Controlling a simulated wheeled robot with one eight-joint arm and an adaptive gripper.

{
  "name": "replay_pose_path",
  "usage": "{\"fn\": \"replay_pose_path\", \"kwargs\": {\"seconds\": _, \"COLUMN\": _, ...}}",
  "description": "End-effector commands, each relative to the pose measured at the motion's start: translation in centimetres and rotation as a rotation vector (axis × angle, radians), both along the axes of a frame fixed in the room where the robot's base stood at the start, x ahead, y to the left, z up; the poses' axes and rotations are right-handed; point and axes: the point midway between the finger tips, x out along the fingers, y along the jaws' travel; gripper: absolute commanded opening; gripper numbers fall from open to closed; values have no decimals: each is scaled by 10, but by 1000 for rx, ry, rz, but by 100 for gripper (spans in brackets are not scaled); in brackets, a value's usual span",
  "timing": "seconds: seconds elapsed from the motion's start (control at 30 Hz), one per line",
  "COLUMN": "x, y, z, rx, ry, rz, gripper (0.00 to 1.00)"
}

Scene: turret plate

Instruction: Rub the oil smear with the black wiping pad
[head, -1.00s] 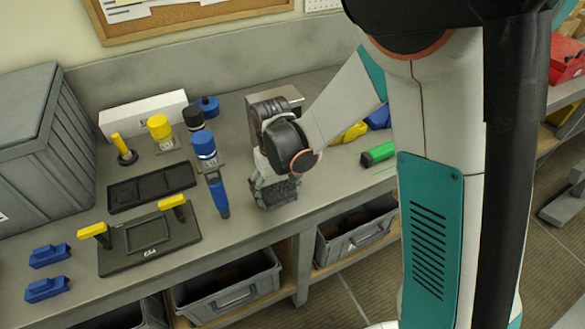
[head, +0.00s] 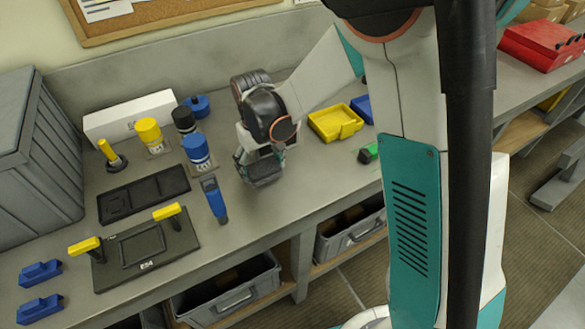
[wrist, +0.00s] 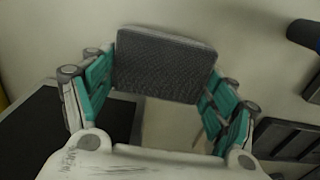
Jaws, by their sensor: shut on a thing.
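My gripper (head: 259,158) is shut on the black wiping pad (head: 264,172), over the bench (head: 305,182) near its middle. In the wrist view the pad (wrist: 165,62) shows as a dark grey textured block across the ends of both teal-sided fingers. I cannot tell from the head view whether the pad touches the bench top. I cannot make out the oil smear in either view; the pad, gripper or arm may hide it.
A blue flashlight-like tool (head: 214,200) lies just left of the gripper. A yellow bin (head: 335,122) and green object (head: 369,153) lie right.

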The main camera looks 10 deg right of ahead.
Motion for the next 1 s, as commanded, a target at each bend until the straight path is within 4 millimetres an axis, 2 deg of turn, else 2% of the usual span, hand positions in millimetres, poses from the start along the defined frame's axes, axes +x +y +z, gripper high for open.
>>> {"fn": "replay_pose_path", "kwargs": {"seconds": 0.03, "x": -1, "y": -1, "z": 13, "rx": 0, "ry": 1, "rz": -1, "gripper": 52}}
{"fn": "replay_pose_path", "kwargs": {"seconds": 0.6, "x": 8, "y": -4, "z": 61, "rx": 0, "ry": 1, "rz": -3, "gripper": 52}}
{"fn": "replay_pose_path", "kwargs": {"seconds": 1.0, "x": 9, "y": -5, "z": 64, "rx": 0, "ry": 1, "rz": -4, "gripper": 52}}
